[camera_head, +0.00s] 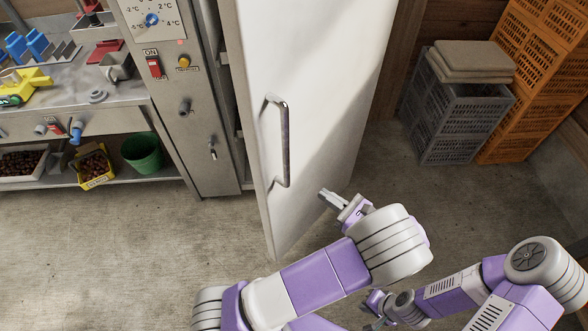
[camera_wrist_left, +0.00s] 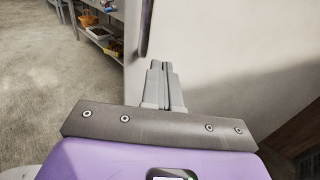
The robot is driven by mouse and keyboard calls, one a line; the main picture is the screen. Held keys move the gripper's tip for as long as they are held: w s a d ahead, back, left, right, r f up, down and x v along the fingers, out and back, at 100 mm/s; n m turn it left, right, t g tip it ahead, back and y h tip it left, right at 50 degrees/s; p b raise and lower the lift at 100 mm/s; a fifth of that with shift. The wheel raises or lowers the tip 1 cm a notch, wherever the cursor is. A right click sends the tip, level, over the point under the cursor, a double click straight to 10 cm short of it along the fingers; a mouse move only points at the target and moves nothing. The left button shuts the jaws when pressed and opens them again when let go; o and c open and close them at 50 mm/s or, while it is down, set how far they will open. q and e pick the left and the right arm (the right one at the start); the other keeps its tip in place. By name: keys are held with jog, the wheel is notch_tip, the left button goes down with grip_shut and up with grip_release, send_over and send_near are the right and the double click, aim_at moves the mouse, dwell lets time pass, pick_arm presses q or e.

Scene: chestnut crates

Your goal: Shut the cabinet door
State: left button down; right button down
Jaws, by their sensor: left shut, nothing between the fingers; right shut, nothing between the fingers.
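The white cabinet door (camera_head: 320,75) stands ajar in the head view, its free edge swung out toward me. A dark gap with shelf edges shows between it and the steel cabinet body (camera_head: 190,120). A metal bar handle (camera_head: 277,140) is on its outer face near the free edge. My left gripper (camera_head: 322,194) is shut and empty in front of that face, right of and below the handle. In the left wrist view its fingers (camera_wrist_left: 161,68) point at the door (camera_wrist_left: 225,50), with the handle (camera_wrist_left: 146,25) just beyond; contact is unclear. My right gripper (camera_head: 370,308) is shut, low and away from the door.
A steel workbench (camera_head: 110,120) with tools is at left, with a green bucket (camera_head: 142,153) and yellow bin (camera_head: 95,167) below. A grey crate (camera_head: 455,120) and orange crates (camera_head: 535,85) stand at right. The floor before the door is clear.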

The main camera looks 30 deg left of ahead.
pick_arm(q)
jog(key=b+x, duration=0.3)
jog(key=x, duration=1)
jog(key=shift+w+a+r, duration=0.25)
jog(key=shift+a+r, duration=0.05)
jog(key=shift+r, duration=0.15)
